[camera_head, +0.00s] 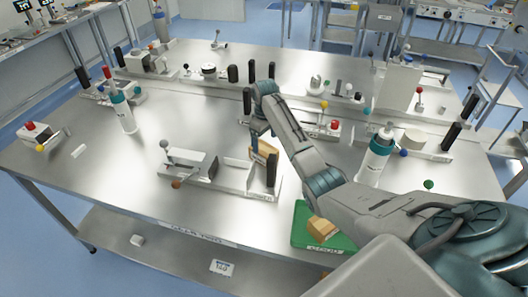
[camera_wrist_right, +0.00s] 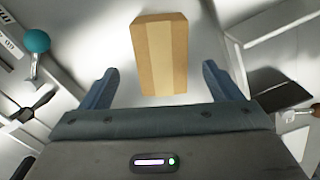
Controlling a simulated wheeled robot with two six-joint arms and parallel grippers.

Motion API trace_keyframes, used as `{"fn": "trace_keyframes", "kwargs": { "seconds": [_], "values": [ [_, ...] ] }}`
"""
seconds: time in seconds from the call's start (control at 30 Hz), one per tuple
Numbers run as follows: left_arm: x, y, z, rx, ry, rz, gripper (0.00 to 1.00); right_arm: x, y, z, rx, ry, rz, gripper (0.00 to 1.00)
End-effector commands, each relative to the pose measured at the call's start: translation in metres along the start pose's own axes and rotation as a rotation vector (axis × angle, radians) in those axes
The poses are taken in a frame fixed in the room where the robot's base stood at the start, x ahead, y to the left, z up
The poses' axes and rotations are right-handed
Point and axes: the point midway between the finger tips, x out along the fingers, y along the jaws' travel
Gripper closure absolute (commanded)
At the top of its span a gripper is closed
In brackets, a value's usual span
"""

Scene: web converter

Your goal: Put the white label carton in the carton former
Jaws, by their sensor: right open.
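A brown carton (camera_head: 264,147) with a paler lengthwise band stands by the grey front-middle fixture (camera_head: 206,180). I cannot tell which fixture is the carton former. My right gripper (camera_head: 259,128) hangs above that carton, open. In the right wrist view a carton (camera_wrist_right: 160,55) lies just beyond and between the spread fingers of the right gripper (camera_wrist_right: 159,72), with visible gaps on both sides. No white label shows on its visible face. Another brown carton (camera_head: 321,229) sits on a green mat (camera_head: 345,242) at the front. My left gripper is out of view.
The steel table (camera_head: 140,185) carries several fixtures with knobs and black posts. A white and teal bottle (camera_head: 375,160) stands right of my arm, another (camera_head: 123,112) at the left. A row of fixtures lies behind the gripper. The left-middle tabletop is fairly clear.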

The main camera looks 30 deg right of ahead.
Motion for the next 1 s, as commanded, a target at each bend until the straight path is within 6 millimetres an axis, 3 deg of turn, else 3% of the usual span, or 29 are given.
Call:
{"fn": "trace_keyframes", "kwargs": {
  "seconds": [0.1, 0.3, 0.53, 0.8, 1.0],
  "values": [
    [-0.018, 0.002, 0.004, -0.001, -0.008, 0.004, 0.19, 0.013, -0.003, -0.001, -0.001, -0.005, -0.004, 0.15],
    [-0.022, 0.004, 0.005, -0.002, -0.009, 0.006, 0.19, 0.036, -0.003, -0.002, -0.001, -0.001, -0.001, 0.15],
    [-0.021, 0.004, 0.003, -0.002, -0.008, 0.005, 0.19, 0.038, -0.002, -0.002, -0.001, 0.000, 0.000, 0.15],
    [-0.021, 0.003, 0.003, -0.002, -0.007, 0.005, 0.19, 0.037, -0.002, -0.002, -0.001, 0.000, 0.000, 0.66],
    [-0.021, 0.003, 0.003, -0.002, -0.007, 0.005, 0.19, 0.037, -0.002, -0.002, -0.001, 0.000, 0.000, 0.70]
  ]
}}
